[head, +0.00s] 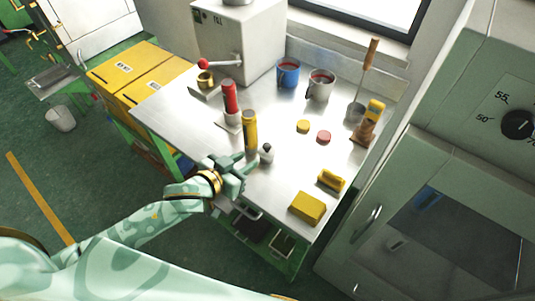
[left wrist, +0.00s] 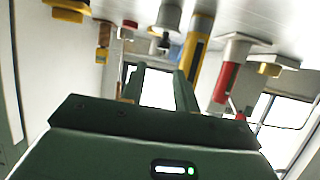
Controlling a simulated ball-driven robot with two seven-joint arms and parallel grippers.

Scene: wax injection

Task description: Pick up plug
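A small piece with a pale base and a dark knob (head: 266,152), which looks like the plug, stands on the metal table near its left front edge. In the left wrist view, which is upside down, its pale base (left wrist: 168,16) and dark knob show just beyond the fingertips, between the finger lines. My left gripper (head: 245,164) is at the table edge, left of and just short of the plug. Its two fingers (left wrist: 160,78) are apart with nothing visible between them. My right gripper is not in view.
A yellow cylinder (head: 250,130) stands close behind the gripper, with a red cylinder (head: 230,97) farther left. A yellow disc (head: 303,126) and red disc (head: 323,137) lie beyond. A yellow block (head: 306,207) and yellow brush (head: 331,180) are right. Blue (head: 288,74) and grey (head: 320,87) pots stand behind.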

